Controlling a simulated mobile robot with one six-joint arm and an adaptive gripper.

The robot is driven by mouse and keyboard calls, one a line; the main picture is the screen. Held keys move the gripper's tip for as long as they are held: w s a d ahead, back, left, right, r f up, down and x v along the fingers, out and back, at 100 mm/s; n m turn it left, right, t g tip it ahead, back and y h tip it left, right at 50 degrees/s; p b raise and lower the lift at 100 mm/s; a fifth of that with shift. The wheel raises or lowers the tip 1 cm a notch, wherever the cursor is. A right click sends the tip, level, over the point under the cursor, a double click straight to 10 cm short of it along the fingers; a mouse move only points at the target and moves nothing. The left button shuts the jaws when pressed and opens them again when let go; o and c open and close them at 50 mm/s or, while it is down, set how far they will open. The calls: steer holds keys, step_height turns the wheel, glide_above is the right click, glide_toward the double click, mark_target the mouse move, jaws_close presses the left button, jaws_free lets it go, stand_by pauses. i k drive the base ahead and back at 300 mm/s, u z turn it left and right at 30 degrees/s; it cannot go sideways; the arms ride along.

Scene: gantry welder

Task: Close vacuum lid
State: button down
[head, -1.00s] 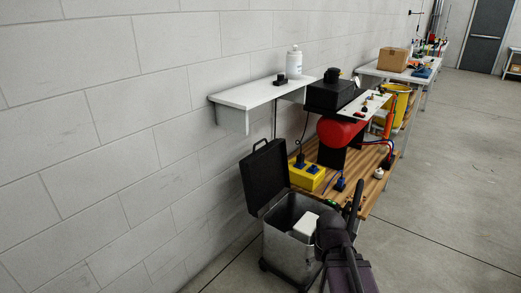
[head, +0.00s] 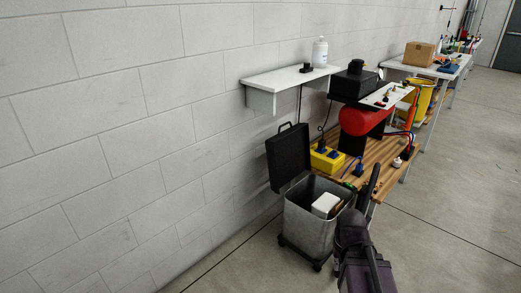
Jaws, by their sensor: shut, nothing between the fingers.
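The vacuum is a grey, square metal bin (head: 308,218) on dark castors, standing on the floor near the wall, right of centre in the head view. Its black lid (head: 288,158) is open, standing up and leaning back at the bin's far left side, with a handle on its top edge. A white block (head: 325,204) shows inside the open bin. My dark arm rises at the lower right, close beside the bin's right side, and covers part of that side. I cannot make out my gripper's fingers.
A wooden bench (head: 385,150) stands right behind the bin, carrying a yellow box (head: 326,158), a red tank (head: 362,121) and cables. A white wall shelf (head: 290,77) hangs above. The floor (head: 450,210) on the right is clear.

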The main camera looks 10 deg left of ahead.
mark_target(288, 151)
steer(key=k, duration=0.85)
steer(key=u, duration=0.65)
steer(key=i, duration=2.3)
steer(key=z, duration=0.65)
